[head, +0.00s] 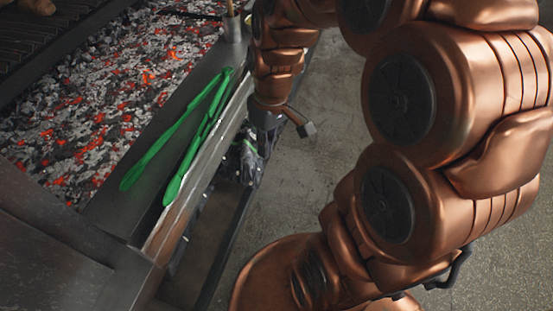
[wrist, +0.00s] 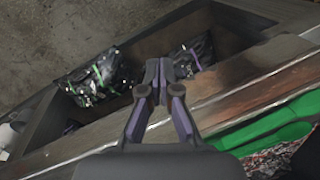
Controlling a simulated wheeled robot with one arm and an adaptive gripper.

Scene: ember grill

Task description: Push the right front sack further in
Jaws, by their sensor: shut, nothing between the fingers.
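Black glossy sacks lie in a low trough beside the grill. In the wrist view one sack with a green strip (wrist: 103,78) lies left of my gripper (wrist: 159,70), and another sack with purple and green strips (wrist: 194,58) lies just right of the fingertips. I cannot tell which one is the right front sack. In the head view a dark sack (head: 247,158) shows below the ledge, partly hidden by my gripper (head: 264,140). My gripper is shut and empty, pointing down over the trough. I cannot tell whether it touches a sack.
Green tongs (head: 185,135) lie on the grill's metal ledge, and they also show in the wrist view (wrist: 270,125). Glowing embers (head: 80,105) fill the grill at the left. The trough's outer wall (head: 232,235) borders clear concrete floor (head: 325,110).

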